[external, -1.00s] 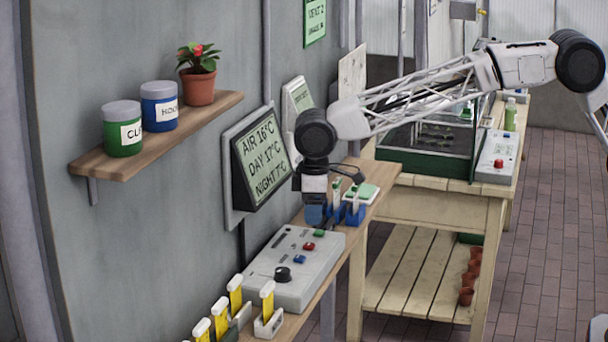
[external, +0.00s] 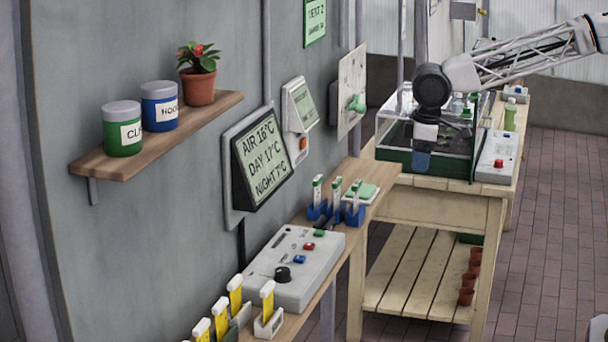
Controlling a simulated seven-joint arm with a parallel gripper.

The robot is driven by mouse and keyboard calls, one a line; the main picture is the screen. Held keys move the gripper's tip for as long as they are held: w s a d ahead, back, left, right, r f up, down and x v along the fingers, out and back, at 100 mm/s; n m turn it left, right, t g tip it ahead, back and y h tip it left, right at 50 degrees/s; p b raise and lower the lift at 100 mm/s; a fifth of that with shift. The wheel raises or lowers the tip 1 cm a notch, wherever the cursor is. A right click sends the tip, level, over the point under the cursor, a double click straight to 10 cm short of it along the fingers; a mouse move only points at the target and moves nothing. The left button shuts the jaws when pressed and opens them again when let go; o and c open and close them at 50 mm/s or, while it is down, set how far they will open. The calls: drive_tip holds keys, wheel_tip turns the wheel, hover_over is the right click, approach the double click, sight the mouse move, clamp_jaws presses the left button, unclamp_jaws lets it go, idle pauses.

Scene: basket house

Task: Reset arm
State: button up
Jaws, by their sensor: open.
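My gripper (external: 421,162) points down in front of the clear-walled propagator box (external: 398,160) on the wooden bench, in the upper right of the external view. Its jaws are open, and I see nothing held in them. The gripper hides part of the box's front. My arm reaches in from the upper right corner, with its lattice link stretched above the bench.
A grey control box (external: 296,268) with coloured buttons sits on the narrow wall shelf (external: 374,196). Blue holders with white tags (external: 337,200) stand behind it, and yellow tags (external: 235,296) stand in front. A wall shelf (external: 160,140) carries two jars and a potted plant.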

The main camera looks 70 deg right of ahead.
drive_tip(key=s+d+m, duration=0.1)
drive_tip(key=s+d, duration=0.4)
drive_tip(key=s, duration=0.6)
drive_tip(key=s+d, duration=0.5)
drive_tip(key=s, duration=0.5)
drive_tip(key=s+d+f, duration=0.2)
drive_tip(key=s+f, duration=0.2)
drive_tip(key=s, duration=0.5)
drive_tip(key=s+d+f+m+t, duration=0.1)
drive_tip(key=s+f, duration=0.3)
drive_tip(key=s, duration=0.5)
drive_tip(key=shift+s+d+f+m, duration=0.2)
drive_tip(key=shift+s+d+m, duration=0.15)
drive_tip(key=shift+d, duration=0.2)
